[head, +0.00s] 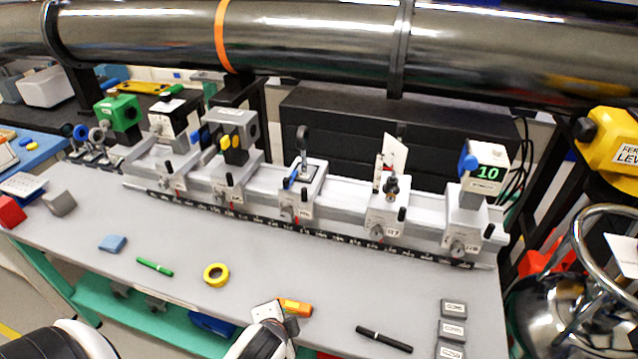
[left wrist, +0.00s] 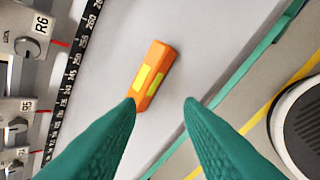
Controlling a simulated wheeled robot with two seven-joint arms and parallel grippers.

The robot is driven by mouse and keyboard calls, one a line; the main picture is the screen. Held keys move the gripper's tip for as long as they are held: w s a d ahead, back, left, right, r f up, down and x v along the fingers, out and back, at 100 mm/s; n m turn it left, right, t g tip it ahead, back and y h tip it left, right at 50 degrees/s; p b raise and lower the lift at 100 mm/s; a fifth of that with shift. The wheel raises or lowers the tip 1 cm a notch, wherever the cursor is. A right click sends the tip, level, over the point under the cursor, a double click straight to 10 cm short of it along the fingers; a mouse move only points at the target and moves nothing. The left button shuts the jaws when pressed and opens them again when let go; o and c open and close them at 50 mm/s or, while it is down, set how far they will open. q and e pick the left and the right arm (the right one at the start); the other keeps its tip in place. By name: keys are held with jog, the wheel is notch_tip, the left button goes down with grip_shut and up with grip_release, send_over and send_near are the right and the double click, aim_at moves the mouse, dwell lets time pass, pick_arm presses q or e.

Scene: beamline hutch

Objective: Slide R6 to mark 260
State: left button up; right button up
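Carriage R6 (head: 303,192) sits mid-rail, third from the left, carrying a small dark plate and upright post. Its label and grey knob also show at the upper left of the left wrist view (left wrist: 32,35). The black scale strip (head: 318,236) runs along the rail front. Its printed 260 (left wrist: 93,18) shows close beside R6 in the wrist view; I cannot read R6's exact setting. My left gripper (left wrist: 160,102) is open and empty over the bench, in front of the rail. It also shows beside the orange block in the head view (head: 277,314). My right gripper is not in view.
An orange block with yellow patches (left wrist: 152,76) lies just below my left fingertips. Carriages R5 (head: 232,188) and R7 (head: 388,212) flank R6. Yellow tape (head: 216,274), a green pen (head: 155,267) and a black marker (head: 384,339) lie on the grey bench (head: 190,235).

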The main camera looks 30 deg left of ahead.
pick_arm(q)
jog(key=w+a+r+m+t+y, duration=0.3)
jog(key=w+a+r+m+t, duration=0.2)
jog(key=w+r+m, duration=0.3)
jog(key=m+t+y+p, duration=0.1)
jog(key=m+t, duration=0.3)
jog(key=m, duration=1.1)
send_near(304, 191)
jog(key=p+x, duration=0.1)
jog(key=x, duration=0.9)
jog(key=shift+w+a, duration=0.25)
jog(key=shift+w, duration=0.1)
grip_shut()
